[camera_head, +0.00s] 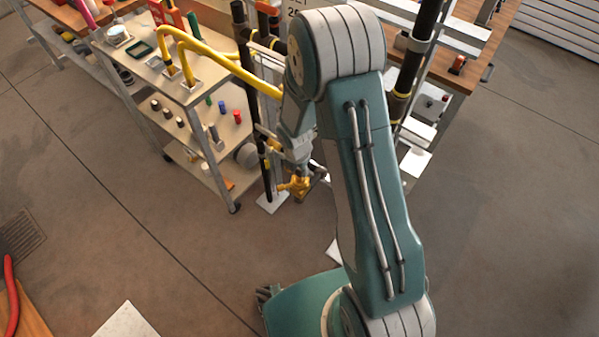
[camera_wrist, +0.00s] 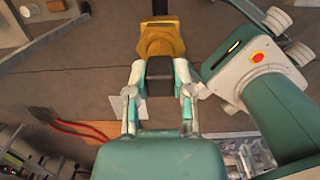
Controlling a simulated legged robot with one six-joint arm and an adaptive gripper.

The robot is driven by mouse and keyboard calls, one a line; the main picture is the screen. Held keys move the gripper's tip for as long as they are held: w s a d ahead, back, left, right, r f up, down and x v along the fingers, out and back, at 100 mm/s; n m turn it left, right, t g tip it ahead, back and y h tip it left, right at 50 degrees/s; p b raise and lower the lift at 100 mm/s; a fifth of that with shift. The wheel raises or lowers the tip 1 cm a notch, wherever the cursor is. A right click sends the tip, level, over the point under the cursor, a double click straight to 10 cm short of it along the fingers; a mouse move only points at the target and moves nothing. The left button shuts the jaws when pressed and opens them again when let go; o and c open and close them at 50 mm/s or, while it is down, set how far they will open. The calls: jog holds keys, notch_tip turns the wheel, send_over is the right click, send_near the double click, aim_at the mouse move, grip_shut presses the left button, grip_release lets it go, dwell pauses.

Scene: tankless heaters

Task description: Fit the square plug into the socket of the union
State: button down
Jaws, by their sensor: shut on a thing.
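The yellow brass union (camera_wrist: 161,38) sits just beyond my fingertips in the wrist view, with a black pipe behind it. In the head view it is a small gold fitting (camera_head: 293,187) low beside the black pipes. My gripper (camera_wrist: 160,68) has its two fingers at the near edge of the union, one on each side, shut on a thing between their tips. In the head view my gripper (camera_head: 300,168) is partly covered by my arm.
A metal cart (camera_head: 172,82) with yellow hoses (camera_head: 225,62) and several small parts stands to the left. A wooden bench (camera_head: 480,62) stands at upper right. Red-handled pliers (camera_wrist: 72,126) show at lower left in the wrist view.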

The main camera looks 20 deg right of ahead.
jog(key=shift+a+f, duration=0.1)
jog(key=shift+f, duration=0.95)
jog(key=shift+f, duration=0.15)
jog(key=shift+c, duration=2.4)
grip_release()
notch_tip(320, 180, up, 12)
jog(key=a, duration=0.1)
jog(key=shift+s, duration=0.45)
